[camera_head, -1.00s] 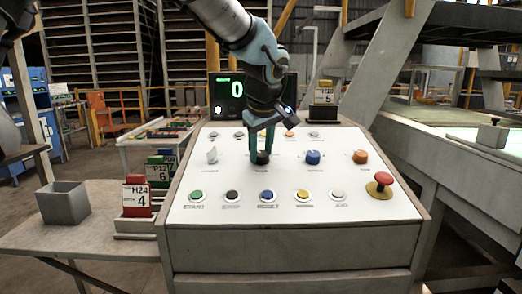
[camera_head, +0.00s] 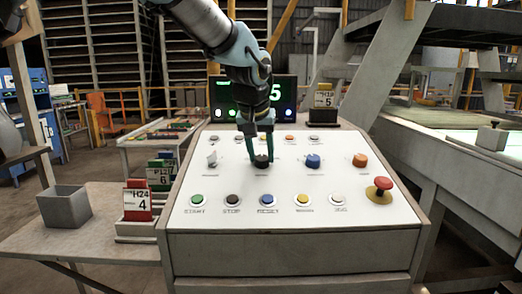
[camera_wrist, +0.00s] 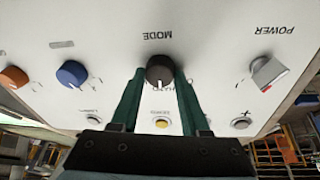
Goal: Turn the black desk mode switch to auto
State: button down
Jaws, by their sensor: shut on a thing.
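The black mode switch (camera_head: 262,161) is a round knob in the middle row of the white sloped desk panel (camera_head: 330,180). In the wrist view the same black knob (camera_wrist: 160,72) sits below the upside-down label MODE, with a white pointer mark at its lower edge, toward partly covered lettering. My gripper (camera_head: 262,157) reaches down from above with its green fingers on both sides of the knob. In the wrist view my gripper (camera_wrist: 160,82) is shut on the knob, one finger at each side.
A blue knob (camera_head: 313,160), an orange knob (camera_head: 360,160) and a grey power switch (camera_head: 212,160) share the row. Several push buttons line the front, with a red mushroom button (camera_head: 383,184) at right. A dark display (camera_head: 225,98) stands behind.

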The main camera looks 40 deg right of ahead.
jog(key=m+g+p, duration=0.1)
jog(key=m+p, duration=0.2)
jog(key=m, duration=0.2)
jog(key=shift+r+m, duration=0.15)
jog(key=shift+m, duration=0.15)
jog(key=m+p, duration=0.2)
jog(key=m, duration=0.2)
jog(key=shift+d+m+g, duration=0.1)
jog(key=shift+m+g, duration=0.2)
jog(key=shift+p, duration=0.3)
jog(key=shift+c, duration=2)
grip_release()
jog(key=b+v, duration=0.3)
jog(key=v, duration=0.7)
jog(key=shift+r, duration=0.3)
